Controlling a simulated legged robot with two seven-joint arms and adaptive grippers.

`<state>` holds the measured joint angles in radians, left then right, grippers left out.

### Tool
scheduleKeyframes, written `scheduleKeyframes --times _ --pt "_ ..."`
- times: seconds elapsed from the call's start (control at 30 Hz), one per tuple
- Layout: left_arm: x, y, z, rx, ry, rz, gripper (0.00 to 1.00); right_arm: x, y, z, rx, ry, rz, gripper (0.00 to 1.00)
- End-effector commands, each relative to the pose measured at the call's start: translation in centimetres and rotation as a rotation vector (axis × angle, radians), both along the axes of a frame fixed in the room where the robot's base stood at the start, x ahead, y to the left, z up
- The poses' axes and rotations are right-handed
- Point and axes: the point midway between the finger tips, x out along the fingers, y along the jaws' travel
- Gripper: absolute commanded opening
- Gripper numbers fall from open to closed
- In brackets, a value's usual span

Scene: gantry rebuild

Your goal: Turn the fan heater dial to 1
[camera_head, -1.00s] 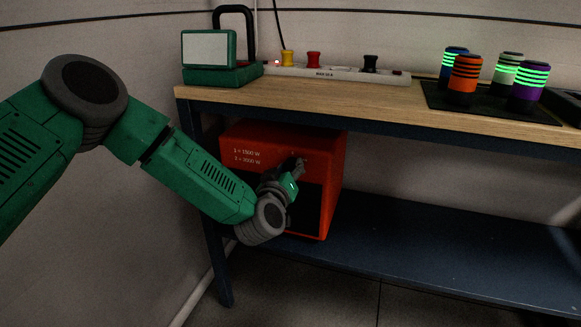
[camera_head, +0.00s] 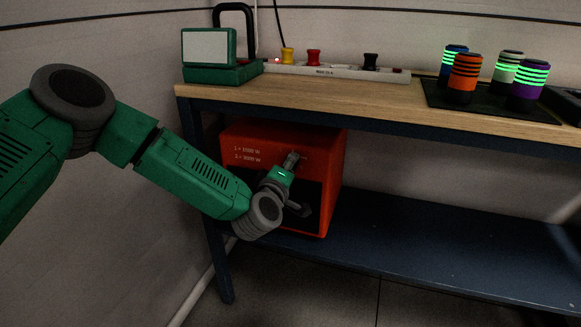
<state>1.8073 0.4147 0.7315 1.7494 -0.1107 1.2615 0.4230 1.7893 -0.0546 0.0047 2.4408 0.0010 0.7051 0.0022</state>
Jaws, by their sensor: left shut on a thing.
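The red fan heater (camera_head: 331,170) stands on the dark lower shelf under the bench, at its left end. White print for 1 and 2 shows at the upper left of its front. My left gripper (camera_head: 293,158) is at the upper part of the heater's front, right of the print, and is shut on the dial. The dial itself is hidden by the fingers, so I cannot read its setting. A dark grille fills the lower front, partly covered by my left wrist. My right gripper is out of view.
The lower shelf (camera_head: 430,240) is clear right of the heater. On the wooden bench top (camera_head: 330,90) stand a green device (camera_head: 215,60), a power strip (camera_head: 340,72) with coloured plugs, and several striped cans on a dark mat (camera_head: 435,98). The bench edge runs above my left arm.

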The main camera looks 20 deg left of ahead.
Motion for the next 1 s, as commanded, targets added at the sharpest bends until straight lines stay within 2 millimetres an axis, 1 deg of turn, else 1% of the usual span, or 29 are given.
scheduleKeyframes --times 0.03,0.6,0.63,0.67,1.0 --pt "-0.04 0.26 -0.27 -0.010 0.005 0.004 0.03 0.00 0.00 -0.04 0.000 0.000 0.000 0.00" --pt "-0.06 0.27 -0.37 -0.037 0.008 0.005 0.03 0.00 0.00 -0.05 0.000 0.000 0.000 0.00" --pt "-0.06 0.27 -0.37 -0.037 0.009 0.005 0.42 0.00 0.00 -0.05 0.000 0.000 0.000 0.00" --pt "-0.06 0.27 -0.36 -0.037 0.008 0.005 0.52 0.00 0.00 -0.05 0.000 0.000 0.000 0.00" --pt "-0.18 0.10 -0.15 -0.037 0.005 0.001 0.52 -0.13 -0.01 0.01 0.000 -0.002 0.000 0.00"
